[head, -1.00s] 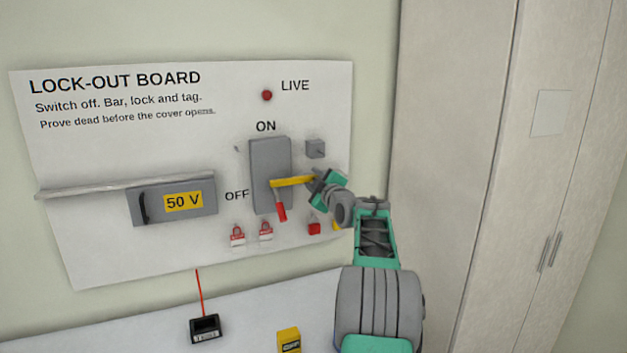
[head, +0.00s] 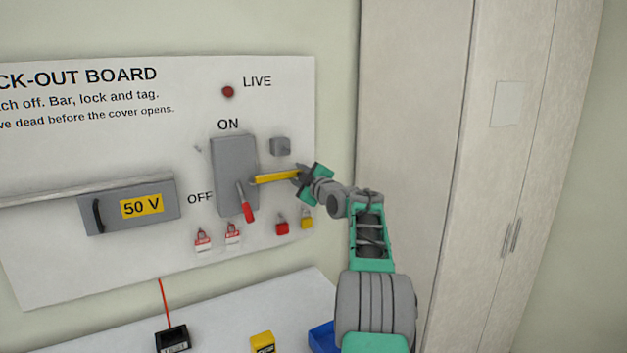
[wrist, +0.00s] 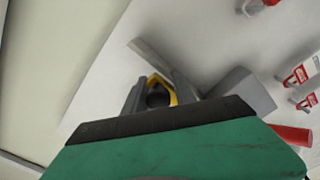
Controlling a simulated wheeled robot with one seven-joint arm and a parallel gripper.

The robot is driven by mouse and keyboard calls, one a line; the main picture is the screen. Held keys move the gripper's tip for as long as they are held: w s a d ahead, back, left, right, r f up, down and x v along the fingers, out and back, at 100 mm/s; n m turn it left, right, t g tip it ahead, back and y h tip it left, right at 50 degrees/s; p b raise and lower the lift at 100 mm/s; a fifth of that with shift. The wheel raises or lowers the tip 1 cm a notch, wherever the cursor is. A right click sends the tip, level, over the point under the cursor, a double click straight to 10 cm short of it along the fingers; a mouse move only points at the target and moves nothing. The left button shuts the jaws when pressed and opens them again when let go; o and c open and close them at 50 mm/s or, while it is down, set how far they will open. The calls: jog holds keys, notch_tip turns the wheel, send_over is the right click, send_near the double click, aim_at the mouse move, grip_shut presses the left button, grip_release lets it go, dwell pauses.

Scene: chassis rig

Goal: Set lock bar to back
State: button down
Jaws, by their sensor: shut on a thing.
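The yellow lock bar (head: 274,178) sticks out to the right from in front of the grey switch box (head: 234,160). My gripper (head: 304,176) is shut on its right end, off the board's face. In the wrist view the bar's yellow end (wrist: 158,86) shows between my fingers; the rest of the bar is hidden there. The switch lever with its red handle (head: 248,212) points down, towards lower right. A small grey block (head: 280,146) sits on the board just above the bar's right end.
Red and white tags (head: 203,240), a red padlock (head: 282,226) and a yellow padlock (head: 306,219) hang below the switch. The red LIVE lamp (head: 228,92) is above. A tall cabinet (head: 420,150) stands close on the right. A blue bin (head: 322,337) lies on the bench.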

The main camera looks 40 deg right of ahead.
jog(key=shift+r, duration=0.65)
jog(key=c, duration=1.5)
grip_release()
jog(key=shift+d, duration=0.1)
jog(key=o, duration=0.3)
jog(key=shift+d+f, duration=0.1)
jog(key=shift+f, duration=0.3)
jog(key=s+b, duration=0.1)
jog(key=s, duration=0.1)
jog(key=s+b, duration=0.1)
jog(key=s, duration=0.2)
jog(key=s+a+b, duration=0.1)
jog(key=s, duration=0.1)
jog(key=shift+s+a, duration=0.1)
jog(key=shift+s, duration=0.3)
